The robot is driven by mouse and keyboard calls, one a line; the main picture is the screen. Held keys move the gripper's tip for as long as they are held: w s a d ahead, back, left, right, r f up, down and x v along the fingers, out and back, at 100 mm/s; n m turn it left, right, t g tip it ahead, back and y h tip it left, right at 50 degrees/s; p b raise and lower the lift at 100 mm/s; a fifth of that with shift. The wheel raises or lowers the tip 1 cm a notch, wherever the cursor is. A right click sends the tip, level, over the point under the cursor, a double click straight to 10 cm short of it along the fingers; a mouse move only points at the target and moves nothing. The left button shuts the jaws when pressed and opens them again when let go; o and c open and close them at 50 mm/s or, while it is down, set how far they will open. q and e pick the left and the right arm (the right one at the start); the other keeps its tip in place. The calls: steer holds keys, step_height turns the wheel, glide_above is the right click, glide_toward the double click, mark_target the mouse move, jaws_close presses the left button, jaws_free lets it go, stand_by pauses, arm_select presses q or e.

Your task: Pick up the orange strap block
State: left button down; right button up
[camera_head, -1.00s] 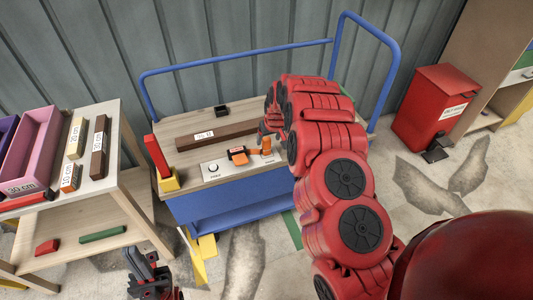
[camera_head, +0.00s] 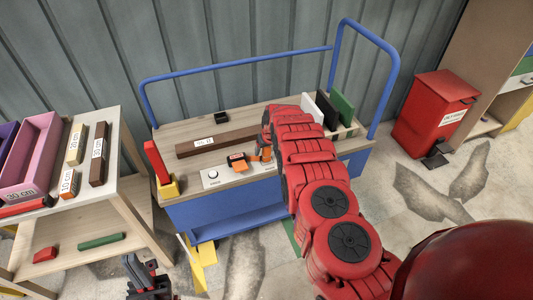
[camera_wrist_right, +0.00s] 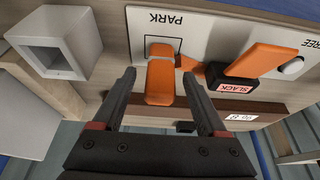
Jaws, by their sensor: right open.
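The orange strap block (camera_wrist_right: 160,82) stands at the PARK square on the white panel (camera_wrist_right: 205,25) in the right wrist view. In the head view the orange block (camera_head: 266,153) is partly hidden by my right arm. An orange strap runs from it toward a black SLACK piece (camera_wrist_right: 230,84) with an orange top. My right gripper (camera_wrist_right: 158,75) is open, with one finger on each side of the block in that view; I see no clear contact. My left gripper (camera_head: 146,276) is low at the bottom of the head view, away from the cart; its jaw state is unclear.
A dark brown bar (camera_head: 215,142) lies behind the panel on the blue cart (camera_head: 220,214). A white hollow square piece (camera_wrist_right: 57,45) is beside the panel. A red post in a yellow base (camera_head: 168,188) is at the cart's left. Upright panels (camera_head: 343,106) stand at its right.

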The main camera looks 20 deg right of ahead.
steer(key=shift+c, duration=0.3)
jaws_close()
steer(key=shift+r, duration=0.1)
